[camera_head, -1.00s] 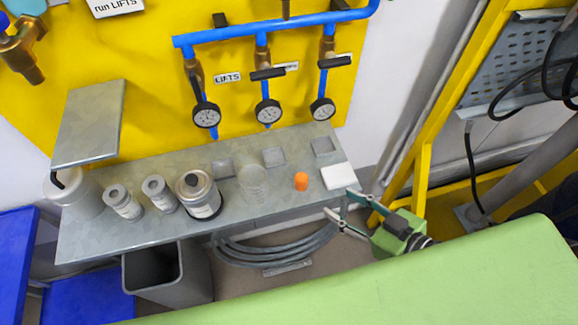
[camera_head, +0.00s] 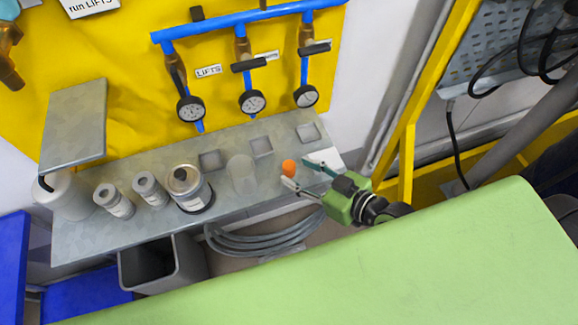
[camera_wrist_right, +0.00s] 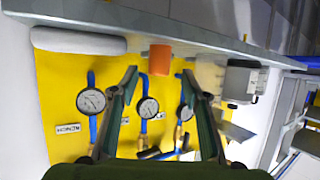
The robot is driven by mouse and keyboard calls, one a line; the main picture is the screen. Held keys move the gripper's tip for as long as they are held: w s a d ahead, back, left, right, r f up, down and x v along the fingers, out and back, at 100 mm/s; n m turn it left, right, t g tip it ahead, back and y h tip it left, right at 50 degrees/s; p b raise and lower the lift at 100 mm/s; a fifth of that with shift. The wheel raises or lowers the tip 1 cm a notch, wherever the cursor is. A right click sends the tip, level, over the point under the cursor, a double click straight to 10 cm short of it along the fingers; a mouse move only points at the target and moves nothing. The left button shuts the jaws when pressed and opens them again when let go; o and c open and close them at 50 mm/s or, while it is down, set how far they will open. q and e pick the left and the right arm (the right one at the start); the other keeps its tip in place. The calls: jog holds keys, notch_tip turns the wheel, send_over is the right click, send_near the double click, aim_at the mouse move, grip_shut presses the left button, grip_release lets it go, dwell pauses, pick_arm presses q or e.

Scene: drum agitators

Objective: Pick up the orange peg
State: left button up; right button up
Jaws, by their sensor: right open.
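The orange peg (camera_head: 289,167) stands on the grey metal shelf (camera_head: 100,238), toward its right end. It also shows in the right wrist view (camera_wrist_right: 160,58), ahead of the fingers and between their lines. My right gripper (camera_head: 297,174) is open, with its two fingers pointing at the peg from the right. In the right wrist view the open fingers (camera_wrist_right: 160,80) show empty space between them. I cannot tell whether either finger touches the peg. My left gripper is not in view.
A clear cup (camera_head: 242,174) stands just left of the peg. A white block (camera_head: 326,158) lies behind my right gripper. A metal can (camera_head: 187,188) and two small canisters (camera_head: 150,188) stand further left. Gauges (camera_head: 252,102) hang on the yellow wall behind.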

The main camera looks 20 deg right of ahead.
aim_at(294, 170)
jog(key=x, duration=0.2)
jog(key=p+x, duration=0.1)
jog(key=x, duration=0.2)
jog(key=shift+d+f, duration=0.15)
jog(key=shift+f, duration=0.1)
jog(key=c, duration=1.2)
